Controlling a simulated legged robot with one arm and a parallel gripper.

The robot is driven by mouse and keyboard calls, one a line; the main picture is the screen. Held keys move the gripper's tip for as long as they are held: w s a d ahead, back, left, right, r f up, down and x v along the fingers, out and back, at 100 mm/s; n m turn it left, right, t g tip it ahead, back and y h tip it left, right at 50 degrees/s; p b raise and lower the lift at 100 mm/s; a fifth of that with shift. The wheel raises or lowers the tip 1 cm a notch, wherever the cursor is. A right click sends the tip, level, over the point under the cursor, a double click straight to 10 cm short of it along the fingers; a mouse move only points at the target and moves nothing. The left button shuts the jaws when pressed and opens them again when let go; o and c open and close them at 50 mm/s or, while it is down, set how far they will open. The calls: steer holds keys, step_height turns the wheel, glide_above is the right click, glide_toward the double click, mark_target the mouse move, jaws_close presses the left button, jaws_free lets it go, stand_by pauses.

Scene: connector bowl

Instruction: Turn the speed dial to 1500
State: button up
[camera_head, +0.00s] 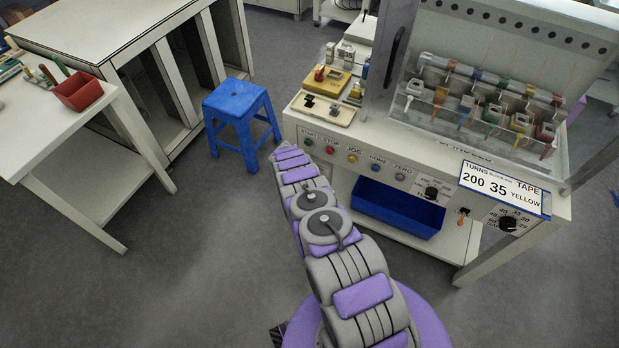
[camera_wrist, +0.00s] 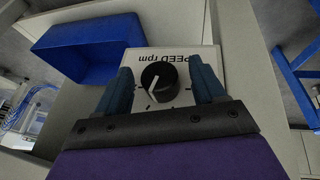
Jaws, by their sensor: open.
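The speed dial (camera_wrist: 160,81) is a round black knob with a white pointer line, on a white plate (camera_wrist: 185,55) printed "SPEED rpm", upside down in the wrist view. The pointer slants toward the lower left of that view. Its scale numbers cannot be read. My gripper (camera_wrist: 160,68) is open, with one blue finger on each side of the knob and visible gaps between. I cannot tell how far the fingers are from the plate in depth. In the head view my arm reaches to the machine's left front corner, and the speed dial is not visible there.
The machine (camera_head: 455,170) has a row of coloured buttons, a second black knob (camera_head: 431,192), a third knob (camera_head: 508,223) and a display card (camera_head: 500,189). A blue bin (camera_head: 398,208) sits below the panel. A blue stool (camera_head: 240,105) stands close left of my arm's end.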

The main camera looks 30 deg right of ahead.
steer(key=p+v, duration=0.5)
steer(key=v, duration=1.2)
steer(key=shift+r+p, duration=0.2)
steer(key=shift+p, duration=0.1)
